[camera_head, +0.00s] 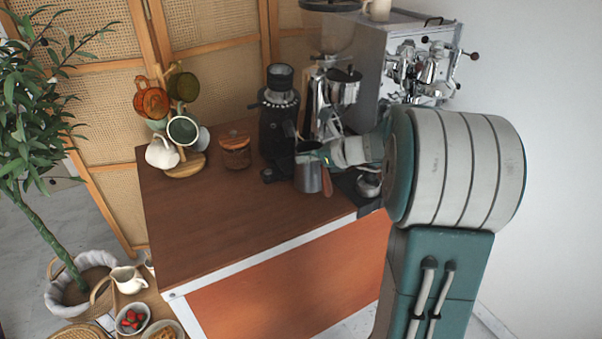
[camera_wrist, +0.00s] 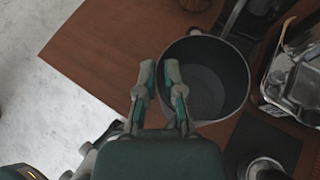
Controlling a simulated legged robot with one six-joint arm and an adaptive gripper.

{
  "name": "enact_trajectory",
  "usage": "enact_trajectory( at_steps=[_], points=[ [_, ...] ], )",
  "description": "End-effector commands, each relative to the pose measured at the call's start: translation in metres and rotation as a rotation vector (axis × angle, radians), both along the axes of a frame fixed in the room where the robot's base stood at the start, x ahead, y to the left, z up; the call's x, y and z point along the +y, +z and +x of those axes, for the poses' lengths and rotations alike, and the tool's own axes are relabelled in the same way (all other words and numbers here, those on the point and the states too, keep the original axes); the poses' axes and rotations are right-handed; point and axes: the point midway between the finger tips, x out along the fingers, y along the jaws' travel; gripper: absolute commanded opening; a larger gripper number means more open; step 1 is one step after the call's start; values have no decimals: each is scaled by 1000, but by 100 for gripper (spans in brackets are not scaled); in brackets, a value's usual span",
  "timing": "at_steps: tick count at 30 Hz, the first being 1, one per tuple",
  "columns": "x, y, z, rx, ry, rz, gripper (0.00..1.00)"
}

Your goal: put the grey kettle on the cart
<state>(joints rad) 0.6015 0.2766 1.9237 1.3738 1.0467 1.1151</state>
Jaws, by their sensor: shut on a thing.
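The grey kettle (camera_head: 307,176) is a metal vessel with an open top, at the right part of the cart top (camera_head: 230,220), in front of the black grinder. A brown handle shows at its right side. In the wrist view I look down into the kettle (camera_wrist: 212,88). My gripper (camera_wrist: 160,72) is shut on its rim, one finger over the inside and one outside. In the head view my gripper (camera_head: 324,157) reaches it from the right. The kettle looks upright; I cannot tell whether its base touches the wood.
A black grinder (camera_head: 279,115) and an espresso machine (camera_head: 400,60) stand behind. A wooden-lidded jar (camera_head: 235,150) and a mug tree (camera_head: 185,165) stand to the left. The front left of the cart top is clear. A lower shelf at left holds bowls and a white pitcher (camera_head: 128,279).

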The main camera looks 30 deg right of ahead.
Motion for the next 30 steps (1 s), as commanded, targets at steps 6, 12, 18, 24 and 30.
enact_trajectory(
  at_steps=[6, 12, 18, 24, 30],
  points=[
    [1, -29, 25, -2, 4, -6, 0],
    [-5, -40, 34, -3, 2, -2, 0],
    [-8, -68, 36, 0, 1, 2, 0],
    [-6, -74, 35, -3, 2, -4, 0],
    [-4, -75, 35, 0, 2, -4, 32]
  ],
)
